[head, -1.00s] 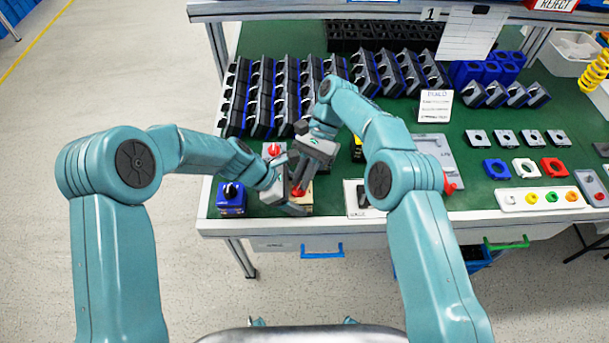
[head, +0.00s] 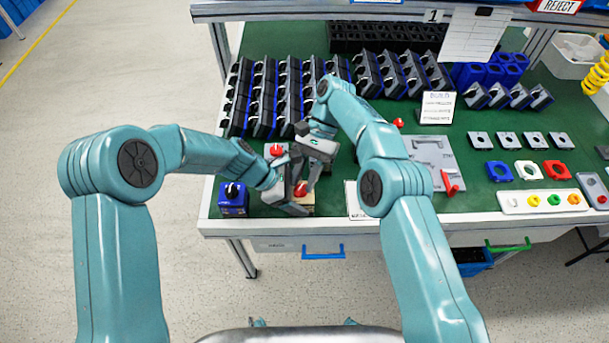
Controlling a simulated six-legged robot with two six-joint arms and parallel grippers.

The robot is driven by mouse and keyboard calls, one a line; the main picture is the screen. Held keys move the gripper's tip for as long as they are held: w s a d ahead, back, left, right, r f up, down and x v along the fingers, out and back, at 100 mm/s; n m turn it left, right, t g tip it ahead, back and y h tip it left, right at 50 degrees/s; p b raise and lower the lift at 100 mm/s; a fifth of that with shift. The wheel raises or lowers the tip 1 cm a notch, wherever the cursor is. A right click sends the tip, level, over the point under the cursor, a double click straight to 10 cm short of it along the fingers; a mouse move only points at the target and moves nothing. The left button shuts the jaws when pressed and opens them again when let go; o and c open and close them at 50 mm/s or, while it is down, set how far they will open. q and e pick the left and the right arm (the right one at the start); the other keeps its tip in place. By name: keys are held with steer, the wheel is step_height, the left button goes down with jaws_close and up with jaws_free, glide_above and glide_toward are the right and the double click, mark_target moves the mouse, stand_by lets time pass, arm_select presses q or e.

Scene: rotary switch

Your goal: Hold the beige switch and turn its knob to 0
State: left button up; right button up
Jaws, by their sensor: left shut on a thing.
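The beige switch (head: 304,209) is near the front edge of the bench, partly hidden by my grippers. Its red knob (head: 300,189) shows on top; I cannot read its setting. My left gripper (head: 296,204) is shut on the switch body from the left. My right gripper (head: 303,184) is above the switch, pointing down, with its fingers apart on either side of the red knob. I cannot tell whether they touch the knob.
A blue switch (head: 233,200) with a dark knob stands left of my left gripper. A grey switch with a red knob (head: 276,150) is just behind. Rows of dark switches (head: 275,95) fill the back. A grey panel with a red handle (head: 449,183) lies to the right.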

steer(key=shift+a+m, duration=0.1)
steer(key=shift+m, duration=0.2)
steer(key=shift+m+t+y, duration=0.4)
steer(key=shift+m+y, duration=0.2)
steer(key=m+t, duration=0.1)
steer(key=m+y, duration=0.1)
steer(key=m, duration=0.1)
steer(key=d+m+t+y, duration=0.1)
steer(key=shift+s+m+t, duration=0.3)
steer(key=shift+s, duration=0.05)
steer(key=m+t, duration=0.2)
steer(key=s+m+t+y, duration=0.1)
steer(key=m+t, duration=0.1)
steer(key=m, duration=0.1)
steer(key=shift+d+m, duration=0.1)
steer(key=shift+m, duration=0.2)
steer(key=v, duration=1.1)
steer(key=s+d+f+m+t+y, duration=0.1)
steer(key=s+d+f+m+y, duration=0.1)
steer(key=s+d+f+m, duration=0.1)
steer(key=shift+s+d+m+t+y, duration=0.3)
steer(key=shift+s+d+m+y, duration=0.1)
steer(key=shift+d+m, duration=0.25)
